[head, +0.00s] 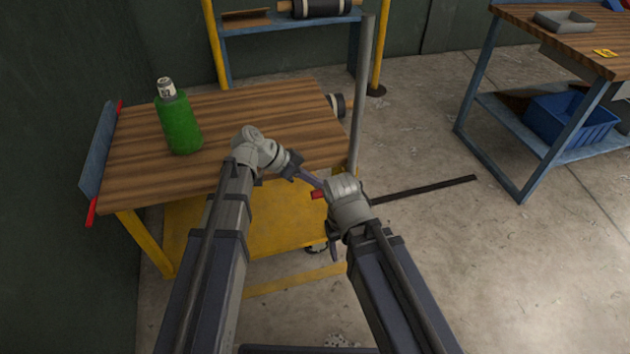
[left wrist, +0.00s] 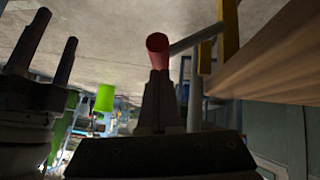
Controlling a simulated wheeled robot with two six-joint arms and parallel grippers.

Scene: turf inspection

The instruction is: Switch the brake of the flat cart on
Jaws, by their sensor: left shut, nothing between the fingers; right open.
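The flat cart has a wooden top (head: 245,115), yellow legs and a yellow lower deck (head: 290,212). Its brake lever's red grip (head: 317,195) shows between my two hands, partly hidden. In the left wrist view the red grip (left wrist: 157,43) sits on a grey rod running right towards a yellow post. My left gripper (head: 316,181) is shut and empty, its tips close to the red grip; I cannot tell whether they touch. My right gripper (head: 334,245) is open and empty beside the grip. Its spread fingers (left wrist: 54,32) show in the left wrist view.
A dark bar (head: 425,188) lies on the floor. A blue bench (head: 490,110) stands right. Floor at lower right is clear.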

